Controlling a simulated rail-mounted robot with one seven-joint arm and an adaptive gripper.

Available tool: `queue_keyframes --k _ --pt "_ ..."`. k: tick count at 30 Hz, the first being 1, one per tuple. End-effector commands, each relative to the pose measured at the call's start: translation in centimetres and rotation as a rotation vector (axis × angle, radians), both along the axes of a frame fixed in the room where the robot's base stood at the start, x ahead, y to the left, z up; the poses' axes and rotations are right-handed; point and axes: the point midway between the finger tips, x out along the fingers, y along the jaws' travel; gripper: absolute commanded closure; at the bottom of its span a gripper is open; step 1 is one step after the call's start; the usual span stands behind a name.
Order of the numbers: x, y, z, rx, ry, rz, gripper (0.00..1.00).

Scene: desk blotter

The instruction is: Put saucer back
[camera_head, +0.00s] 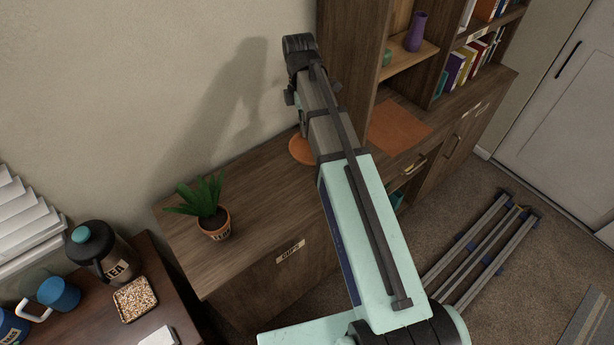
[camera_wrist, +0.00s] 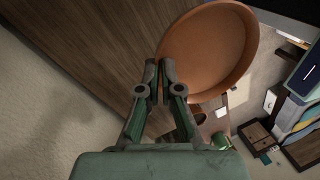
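The saucer is a round, shallow terracotta dish. In the wrist view it (camera_wrist: 215,50) fills the upper middle, its hollow side facing the camera. My gripper (camera_wrist: 159,65) has its fingers close together at the saucer's left rim, one on either side, and appears shut on that rim. In the head view part of the saucer (camera_head: 301,150) shows over the cabinet top, beside my arm. My gripper is hidden behind my arm there, and I cannot tell whether the saucer touches the wood. A potted plant (camera_head: 215,226) in a labelled terracotta pot stands at the cabinet's left end.
The cabinet top (camera_head: 263,215) is bare between plant and saucer. An orange blotter (camera_head: 398,128) lies right of my arm, by the shelf unit (camera_head: 352,60) with a purple vase (camera_head: 415,32). A lower table at left holds a tea jug (camera_head: 105,250), blue mug (camera_head: 58,293) and filled tray (camera_head: 135,299).

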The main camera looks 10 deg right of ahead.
Motion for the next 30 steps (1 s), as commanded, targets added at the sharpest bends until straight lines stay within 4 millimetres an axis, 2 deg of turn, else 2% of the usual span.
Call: queue_keyframes --k 1,15,19,26,30 --pt "-0.1 0.0 -1.4 0.000 0.002 0.000 1.00" --pt "-0.1 0.0 -11.1 0.000 0.003 -0.002 1.00" --pt "0.0 0.0 -12.8 0.000 0.001 -0.002 1.00" --pt "0.0 0.0 -13.9 0.000 0.000 -0.002 1.00" --pt "0.0 0.0 -15.3 0.000 0.002 -0.002 1.00"
